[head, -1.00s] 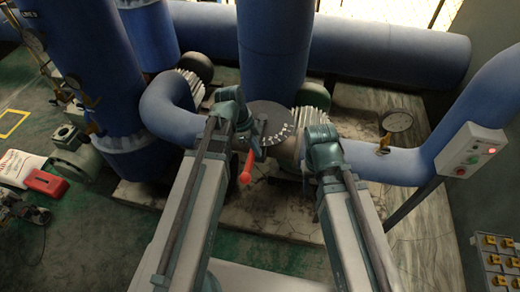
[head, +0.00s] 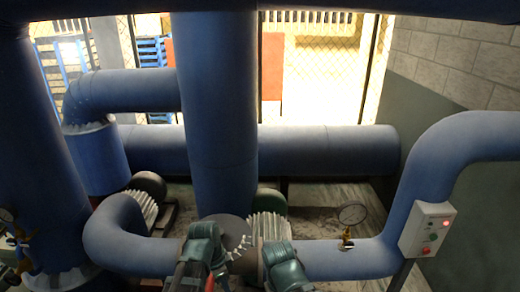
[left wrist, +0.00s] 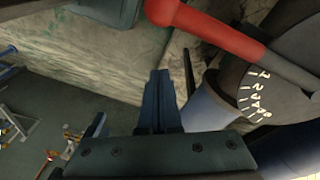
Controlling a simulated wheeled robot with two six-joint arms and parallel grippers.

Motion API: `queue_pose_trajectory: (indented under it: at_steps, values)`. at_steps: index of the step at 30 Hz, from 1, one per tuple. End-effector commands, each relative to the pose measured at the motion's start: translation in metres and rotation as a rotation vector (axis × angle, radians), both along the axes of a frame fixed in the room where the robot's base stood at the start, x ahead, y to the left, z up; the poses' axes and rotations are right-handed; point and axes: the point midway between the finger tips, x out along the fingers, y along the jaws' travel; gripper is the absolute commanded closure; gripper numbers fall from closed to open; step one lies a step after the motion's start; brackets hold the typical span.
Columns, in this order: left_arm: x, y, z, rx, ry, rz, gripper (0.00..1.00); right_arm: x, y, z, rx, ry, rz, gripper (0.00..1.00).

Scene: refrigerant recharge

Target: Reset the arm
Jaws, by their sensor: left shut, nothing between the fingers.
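My left gripper (left wrist: 160,78) is in the left wrist view, its fingers together with nothing between them. A lever with a red grip (left wrist: 212,30) crosses the top right of that view, apart from the fingertips. Beside it is a grey round plate (left wrist: 285,82) with white scale marks. In the head view the grey plate (head: 224,230) shows between the blue pipes, partly behind my left arm. Upper parts of both my arms show at the bottom edge of the head view. My right gripper is not seen in either view.
A pressure gauge (head: 352,214) stands on the right blue pipe (head: 385,215). A white control box (head: 427,229) with a lit red lamp is at right. A thick vertical blue pipe (head: 215,110) fills the middle. A chain-link fence (head: 310,75) is behind.

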Motion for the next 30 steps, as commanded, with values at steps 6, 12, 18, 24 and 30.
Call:
queue_pose_trajectory:
  at_steps: [6, 12, 18, 24, 30]
  values:
    - [-0.037, -0.030, -0.055, 0.167, 0.058, 0.382, 1.00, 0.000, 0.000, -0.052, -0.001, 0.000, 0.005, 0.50]
    - [-0.056, -0.042, -0.076, 0.262, 0.041, 0.649, 1.00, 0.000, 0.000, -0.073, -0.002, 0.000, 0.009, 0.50]
    - [-0.062, -0.046, -0.081, 0.295, 0.025, 0.762, 1.00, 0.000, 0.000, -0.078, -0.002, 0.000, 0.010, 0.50]
    - [-0.062, -0.046, -0.080, 0.297, 0.023, 0.772, 1.00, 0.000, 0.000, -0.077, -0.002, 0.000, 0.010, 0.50]
    - [-0.062, -0.046, -0.080, 0.296, 0.024, 0.771, 1.00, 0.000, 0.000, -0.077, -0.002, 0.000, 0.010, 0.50]
